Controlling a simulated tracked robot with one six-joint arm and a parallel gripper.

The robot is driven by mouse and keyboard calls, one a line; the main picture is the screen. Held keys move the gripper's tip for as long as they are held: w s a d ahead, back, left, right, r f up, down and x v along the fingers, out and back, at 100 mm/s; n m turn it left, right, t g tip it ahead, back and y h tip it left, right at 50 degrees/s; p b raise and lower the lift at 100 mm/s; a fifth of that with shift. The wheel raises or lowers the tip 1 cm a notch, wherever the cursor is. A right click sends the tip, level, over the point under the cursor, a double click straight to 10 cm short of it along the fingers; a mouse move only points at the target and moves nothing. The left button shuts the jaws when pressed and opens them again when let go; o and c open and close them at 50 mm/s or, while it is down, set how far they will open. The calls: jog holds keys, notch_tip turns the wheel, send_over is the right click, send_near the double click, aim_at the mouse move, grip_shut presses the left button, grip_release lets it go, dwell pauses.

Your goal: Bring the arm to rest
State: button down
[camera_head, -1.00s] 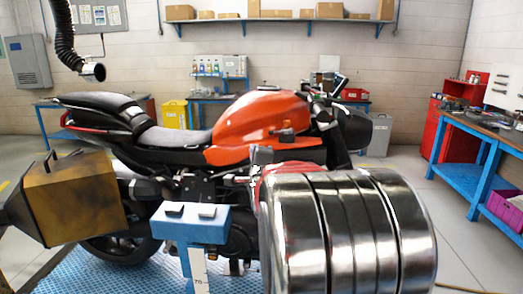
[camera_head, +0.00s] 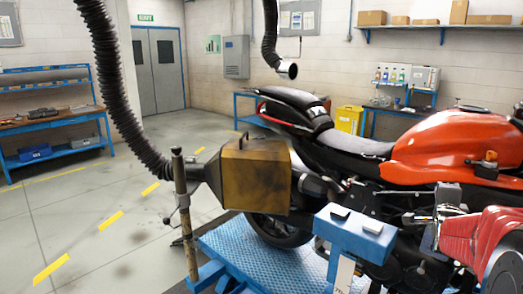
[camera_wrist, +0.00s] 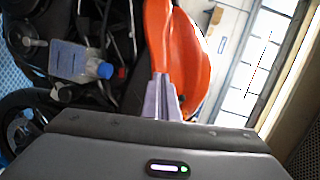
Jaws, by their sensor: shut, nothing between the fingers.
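My gripper (camera_wrist: 163,80) shows in the wrist view, its two pale grey fingers together with nothing between them. They point toward the orange motorcycle, whose orange bodywork (camera_wrist: 205,55) lies behind and beside them; I cannot tell whether they touch it. In the head view the motorcycle (camera_head: 432,152) stands at the right, partly cut off by the picture edge.
A brown extraction hood (camera_head: 250,178) on a stand hangs from a black hose (camera_head: 112,85) by the motorcycle's rear. A blue post (camera_head: 352,235) with small blocks on top stands in front. A blue workbench (camera_head: 50,120) is at the left. The floor (camera_head: 95,215) between is clear.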

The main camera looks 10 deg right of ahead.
jog(key=s+a+f+n+g+y, duration=0.2)
jog(key=s+a+f+n+g, duration=0.25)
jog(key=f, duration=0.45)
jog(key=s+a+f+n+g+y, duration=0.1)
jog(key=s+a+f+n+y, duration=0.15)
jog(key=a+n, duration=0.2)
jog(key=s+a+f+n+g+y, duration=0.1)
jog(key=s+a+f+n, duration=0.15)
jog(key=a, duration=0.35)
jog(key=s+a+r+n+y, duration=0.1)
jog(key=s+a+n, duration=0.5)
jog(key=a, duration=0.6)
jog(key=s+a+r+n+g+y, duration=0.1)
jog(key=s+a+r+n+y, duration=0.1)
jog(key=s+a+n, duration=0.4)
jog(key=s+a+y, duration=0.1)
jog(key=s+a, duration=0.4)
jog(key=a, duration=0.2)
jog(key=shift+s+a, duration=0.2)
jog(key=shift+s, duration=0.05)
jog(key=shift+g, duration=0.25)
